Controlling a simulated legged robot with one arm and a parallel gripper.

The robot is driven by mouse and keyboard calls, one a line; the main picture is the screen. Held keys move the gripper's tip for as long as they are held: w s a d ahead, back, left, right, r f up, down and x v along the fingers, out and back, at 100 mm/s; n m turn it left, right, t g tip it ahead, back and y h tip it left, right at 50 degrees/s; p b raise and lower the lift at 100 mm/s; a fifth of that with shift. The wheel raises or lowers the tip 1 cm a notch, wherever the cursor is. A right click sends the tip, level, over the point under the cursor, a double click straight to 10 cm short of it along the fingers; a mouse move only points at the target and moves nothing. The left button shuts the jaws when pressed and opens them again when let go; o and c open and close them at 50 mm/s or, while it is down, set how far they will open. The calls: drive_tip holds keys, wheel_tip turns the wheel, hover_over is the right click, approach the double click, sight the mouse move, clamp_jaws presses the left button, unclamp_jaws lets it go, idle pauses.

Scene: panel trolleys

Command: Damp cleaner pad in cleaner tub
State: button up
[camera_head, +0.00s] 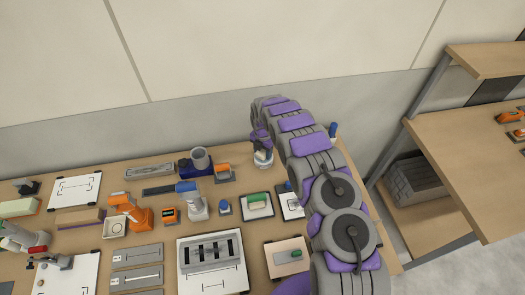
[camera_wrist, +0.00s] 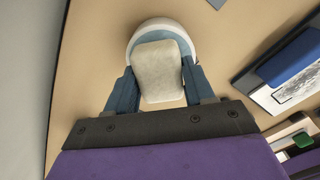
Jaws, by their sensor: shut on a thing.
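My gripper (camera_wrist: 160,85) points down with its two blue fingers on either side of a pale, off-white cleaner pad (camera_wrist: 158,72), shut on it. The cleaner tub (camera_wrist: 163,24), round with a white rim and blue-grey inside, lies directly beyond the pad in the wrist view. The pad covers much of the tub's opening, so I cannot tell whether it touches the inside. In the head view my gripper (camera_head: 262,148) is right over the tub (camera_head: 263,161) at the back of the bench, and the pad is too small there to make out clearly.
A white board with a green-handled tool (camera_head: 258,205) stands in front of the tub. A blue-handled block (camera_head: 333,130) is at the back right. A wooden shelf (camera_head: 430,200) stands right.

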sight(263, 151)
drive_tip(key=shift+s+f, duration=0.1)
drive_tip(key=shift+f, duration=0.4)
idle(1.6)
drive_tip(key=shift+r+p, duration=1.45)
drive_tip(key=shift+r, duration=2.1)
